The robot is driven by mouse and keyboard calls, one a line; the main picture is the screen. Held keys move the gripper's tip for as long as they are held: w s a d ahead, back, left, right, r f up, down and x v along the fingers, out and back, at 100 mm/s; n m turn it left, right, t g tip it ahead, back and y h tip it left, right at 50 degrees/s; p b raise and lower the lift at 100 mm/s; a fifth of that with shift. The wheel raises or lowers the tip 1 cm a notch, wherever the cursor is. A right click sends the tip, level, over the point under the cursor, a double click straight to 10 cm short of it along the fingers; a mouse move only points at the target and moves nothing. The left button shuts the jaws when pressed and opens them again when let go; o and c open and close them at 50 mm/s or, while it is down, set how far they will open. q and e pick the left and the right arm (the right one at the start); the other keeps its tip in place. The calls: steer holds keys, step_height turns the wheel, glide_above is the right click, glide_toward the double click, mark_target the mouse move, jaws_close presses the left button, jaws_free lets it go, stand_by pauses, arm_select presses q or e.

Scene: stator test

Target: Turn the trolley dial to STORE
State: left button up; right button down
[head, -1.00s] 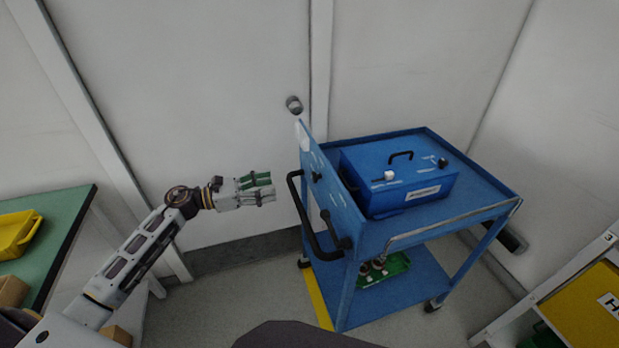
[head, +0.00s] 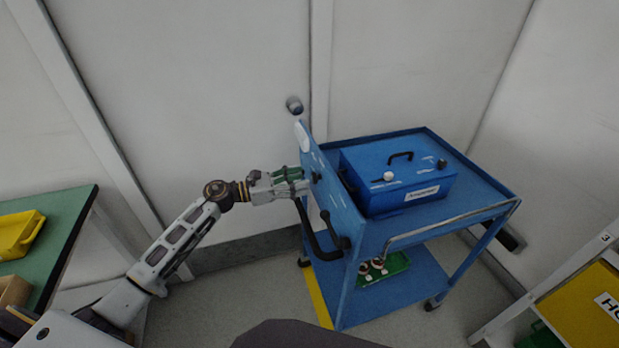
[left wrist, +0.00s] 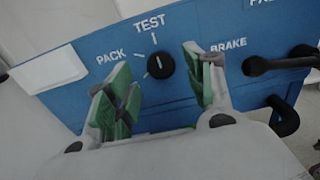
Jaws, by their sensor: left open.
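The blue trolley (head: 430,270) stands against the wall, its upright end panel (head: 340,205) facing my left arm. In the left wrist view the panel carries a black round dial (left wrist: 160,65) with white tick marks around it. PACK, TEST and BRAKE lettering is readable; no STORE lettering can be seen. A small light mark shows on the dial, but its exact setting is unclear. My left gripper (head: 304,181) is open at the panel, its green-padded fingers on either side of the dial in the wrist view. Contact cannot be told. My right gripper is out of view.
A black push handle (head: 312,235) sticks out from the panel just below my gripper. A black lever (left wrist: 280,64) is right of the dial. A blue case (head: 395,190) sits on the trolley top. A green table (head: 65,225) is at the left.

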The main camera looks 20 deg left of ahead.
mark_target(312, 178)
arm_select(q)
steer(key=shift+x, duration=1.9)
steer(key=shift+c, duration=0.2)
steer(key=c, duration=0.9)
